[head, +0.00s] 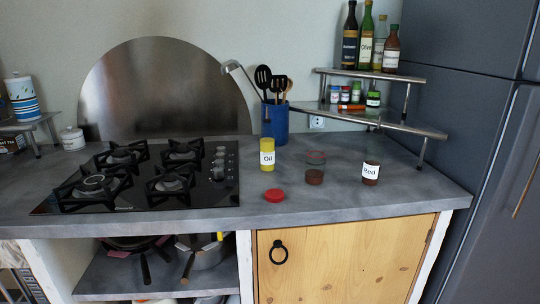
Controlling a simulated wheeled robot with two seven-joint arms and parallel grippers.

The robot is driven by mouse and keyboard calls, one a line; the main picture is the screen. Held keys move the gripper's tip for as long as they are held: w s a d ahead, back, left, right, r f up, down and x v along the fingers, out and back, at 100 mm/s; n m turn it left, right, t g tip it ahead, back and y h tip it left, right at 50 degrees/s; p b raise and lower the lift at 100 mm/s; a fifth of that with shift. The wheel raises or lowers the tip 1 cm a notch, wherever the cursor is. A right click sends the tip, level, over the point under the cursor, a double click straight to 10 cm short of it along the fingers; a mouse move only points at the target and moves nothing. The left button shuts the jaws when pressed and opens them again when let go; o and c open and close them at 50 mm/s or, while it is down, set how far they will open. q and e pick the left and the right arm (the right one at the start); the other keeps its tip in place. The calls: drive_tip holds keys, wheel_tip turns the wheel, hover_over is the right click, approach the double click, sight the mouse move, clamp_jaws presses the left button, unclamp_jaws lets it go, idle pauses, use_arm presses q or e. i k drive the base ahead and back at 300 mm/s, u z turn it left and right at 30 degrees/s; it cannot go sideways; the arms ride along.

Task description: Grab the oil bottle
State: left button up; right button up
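The oil bottle (267,158) is a small yellow bottle with a white label reading "Oil". It stands upright on the grey counter (330,205), to the right of the stove and in front of the blue utensil holder. Nothing covers it. Neither of my grippers is in the head view.
A red lid (274,195) lies in front of the bottle near the counter edge. To its right are a small glass jar (315,176) and a "Red" jar (371,171). Behind stands a blue utensil holder (274,122). The gas stove (150,173) is left; a corner shelf (385,123) overhangs the back right.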

sight(267, 138)
drive_tip(key=z, duration=0.8)
drive_tip(key=i, duration=0.5)
